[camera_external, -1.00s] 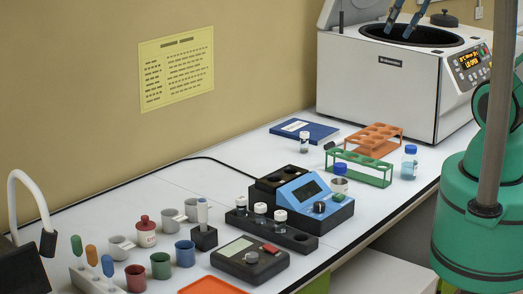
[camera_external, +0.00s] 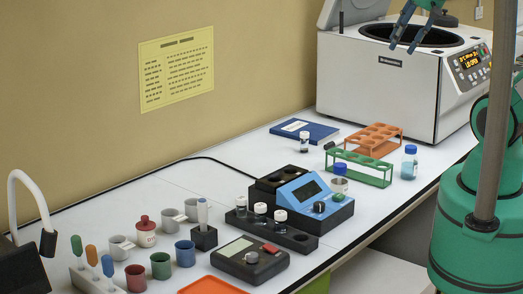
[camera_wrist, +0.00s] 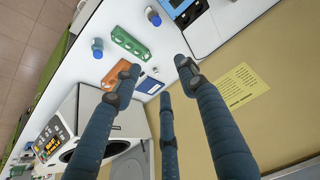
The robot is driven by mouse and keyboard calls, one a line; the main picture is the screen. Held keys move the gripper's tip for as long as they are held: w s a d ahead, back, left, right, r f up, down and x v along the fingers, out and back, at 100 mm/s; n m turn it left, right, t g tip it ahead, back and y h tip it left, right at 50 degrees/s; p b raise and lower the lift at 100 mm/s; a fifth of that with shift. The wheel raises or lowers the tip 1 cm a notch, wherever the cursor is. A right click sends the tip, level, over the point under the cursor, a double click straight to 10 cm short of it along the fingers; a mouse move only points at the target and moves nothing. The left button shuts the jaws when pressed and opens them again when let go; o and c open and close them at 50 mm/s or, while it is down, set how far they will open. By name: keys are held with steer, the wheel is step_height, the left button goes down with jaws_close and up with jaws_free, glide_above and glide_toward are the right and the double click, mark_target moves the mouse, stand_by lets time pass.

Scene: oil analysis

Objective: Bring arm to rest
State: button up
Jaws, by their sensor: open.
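My gripper (camera_external: 402,47) is open and empty. In the external view, its blue fingers hang at the top right, in front of the open bowl of the white centrifuge (camera_external: 375,85). The picture does not settle how far above or in front of the bowl they are. In the wrist view, the spread fingers of my gripper (camera_wrist: 160,80) have nothing between them, and the centrifuge (camera_wrist: 125,120) lies at lower left.
On the bench stand an orange rack (camera_external: 385,133), a green rack (camera_external: 370,172), a blue-capped bottle (camera_external: 409,164), a blue book (camera_external: 318,131) and a blue analyser (camera_external: 305,190). Several cups and small instruments fill the near left. The wall with a yellow notice (camera_external: 177,69) runs behind.

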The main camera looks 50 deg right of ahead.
step_height(320, 180, down, 6)
steer(key=b, duration=0.4)
steer(key=shift+b, duration=0.4)
steer(key=shift+r, duration=0.1)
stand_by(0.6)
